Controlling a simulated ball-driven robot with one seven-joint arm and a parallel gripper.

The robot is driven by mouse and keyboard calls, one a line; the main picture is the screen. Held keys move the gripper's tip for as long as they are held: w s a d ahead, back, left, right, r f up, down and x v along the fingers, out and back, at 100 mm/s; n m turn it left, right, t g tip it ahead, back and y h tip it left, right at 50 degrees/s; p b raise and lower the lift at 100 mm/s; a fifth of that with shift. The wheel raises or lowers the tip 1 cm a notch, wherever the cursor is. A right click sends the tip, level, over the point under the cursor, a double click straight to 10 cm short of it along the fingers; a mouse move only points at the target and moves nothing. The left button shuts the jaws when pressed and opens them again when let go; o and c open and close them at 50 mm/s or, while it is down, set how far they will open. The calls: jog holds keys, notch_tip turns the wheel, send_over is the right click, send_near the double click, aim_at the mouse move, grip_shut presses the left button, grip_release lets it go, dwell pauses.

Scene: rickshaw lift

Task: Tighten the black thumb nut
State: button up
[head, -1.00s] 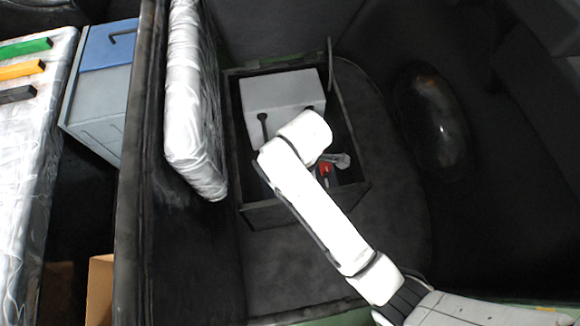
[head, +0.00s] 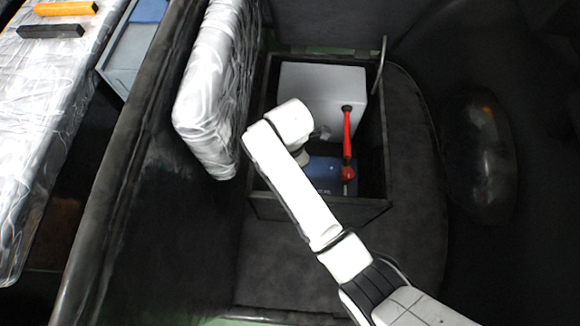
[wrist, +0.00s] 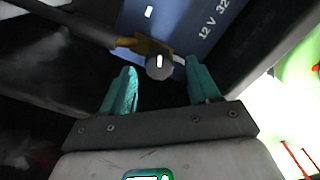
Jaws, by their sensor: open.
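The black thumb nut (wrist: 158,68) shows in the wrist view as a dark round knob with a bright spot. It sits on a brass-coloured terminal clamp (wrist: 146,45) at the end of a black cable (wrist: 72,24). My gripper (wrist: 160,76) has two teal fingers, spread open. The nut appears between the fingertips with a gap on each side; its depth relative to them is hard to judge. The blue battery (wrist: 190,22) lies behind the clamp. In the head view the battery (head: 323,172) is partly visible, and my arm hides the black nut.
The battery lies in an open dark box (head: 320,208) with a white unit (head: 315,88). A red cable (head: 347,135) runs to a red nut (head: 348,173) on the right. A silver cushion (head: 207,95) stands close on the left. The box walls surround the work area.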

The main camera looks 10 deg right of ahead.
jog(key=shift+f, duration=1.15)
jog(key=shift+c, duration=0.3)
jog(key=c, duration=1)
